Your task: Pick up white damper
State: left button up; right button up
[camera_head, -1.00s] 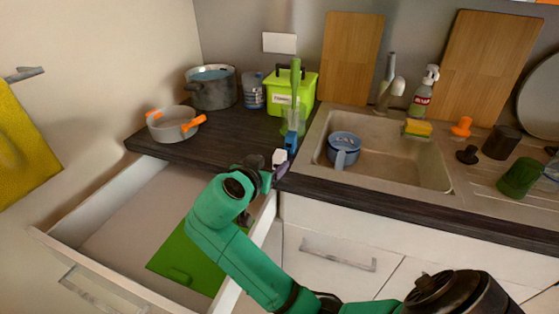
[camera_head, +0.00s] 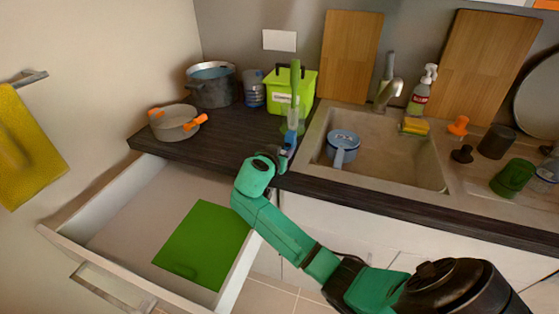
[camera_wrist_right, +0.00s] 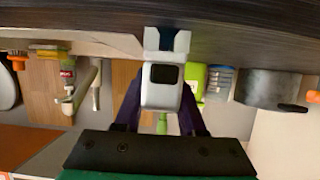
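The white damper (camera_wrist_right: 163,90) is a small white block with a dark window and a forked end, in the middle of the right wrist view. My right gripper (camera_wrist_right: 160,98) has its dark purple fingers on both sides of it, close against its sides, and looks shut on it. In the head view my right gripper (camera_head: 281,158) is at the counter's front edge, near the drawer's right corner. My own green hand mostly hides the fingers and the damper there. My left gripper is not in view.
An open white drawer (camera_head: 125,210) with a green sheet (camera_head: 205,245) lies front left. The dark counter (camera_head: 215,145) holds a grey pot (camera_head: 176,123), a metal pot (camera_head: 212,88) and a green box (camera_head: 292,88). The sink (camera_head: 390,160) holds a blue cup (camera_head: 342,148).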

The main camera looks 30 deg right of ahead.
grip_shut()
notch_tip(320, 180, up, 20)
jog(key=b, duration=0.1)
jog(key=shift+b, duration=0.35)
